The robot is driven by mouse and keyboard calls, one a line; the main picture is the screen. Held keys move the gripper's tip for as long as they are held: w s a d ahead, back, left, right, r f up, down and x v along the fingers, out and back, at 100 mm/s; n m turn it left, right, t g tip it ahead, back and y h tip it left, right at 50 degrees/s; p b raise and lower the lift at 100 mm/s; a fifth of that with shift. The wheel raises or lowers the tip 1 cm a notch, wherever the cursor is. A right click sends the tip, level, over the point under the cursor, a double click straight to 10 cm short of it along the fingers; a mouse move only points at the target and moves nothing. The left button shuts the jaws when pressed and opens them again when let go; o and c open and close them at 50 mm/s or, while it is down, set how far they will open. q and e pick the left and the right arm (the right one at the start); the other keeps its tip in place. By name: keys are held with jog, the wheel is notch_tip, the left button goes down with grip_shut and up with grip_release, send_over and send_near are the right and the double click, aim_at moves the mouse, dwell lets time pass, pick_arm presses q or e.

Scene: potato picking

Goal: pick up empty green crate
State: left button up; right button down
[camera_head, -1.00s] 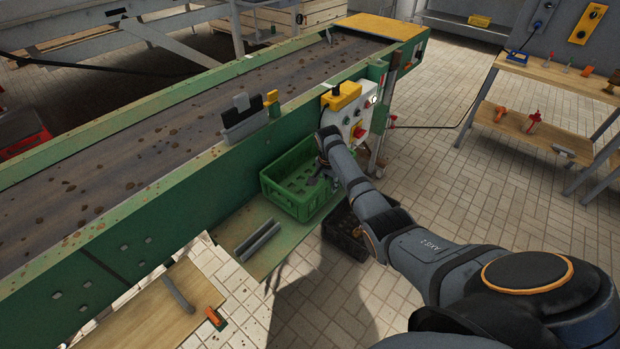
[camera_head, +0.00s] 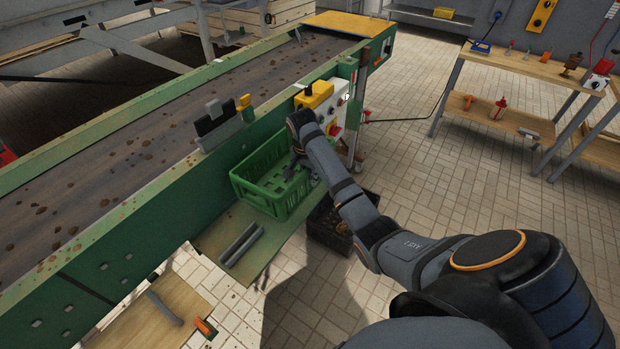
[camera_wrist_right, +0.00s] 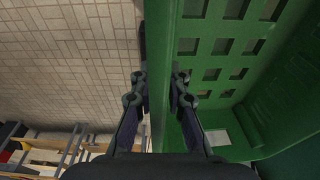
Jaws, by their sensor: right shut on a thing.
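The green crate (camera_head: 262,197) stands on a green shelf (camera_head: 215,235) at the side of the conveyor in the head view. It looks empty. My right gripper (camera_head: 309,172) is at the crate's right wall. In the right wrist view, the fingers of the right gripper (camera_wrist_right: 160,92) straddle the wall of the green crate (camera_wrist_right: 163,45), one finger outside and one inside, and are shut on it. The crate's slotted floor shows to the right. The arm hides part of the crate's right end in the head view. My left gripper is not in view.
The conveyor (camera_head: 110,165) runs along the crate's far side. A control box (camera_head: 322,105) is just behind the crate. A dark crate (camera_head: 330,226) stands on the floor below. Two grey bars (camera_head: 241,245) lie on the shelf. The tiled floor at right is open.

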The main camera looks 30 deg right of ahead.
jog(key=s+a+r, duration=0.1)
jog(key=s, duration=0.1)
jog(key=s+a+r, duration=0.1)
jog(key=shift+s+a+r, duration=0.1)
jog(key=shift+s+a, duration=0.3)
jog(key=s+a+r+p, duration=0.1)
jog(key=p, duration=0.1)
jog(key=s+a+r+p, duration=0.1)
jog(key=s+p, duration=0.1)
jog(key=shift+s+a, duration=0.3)
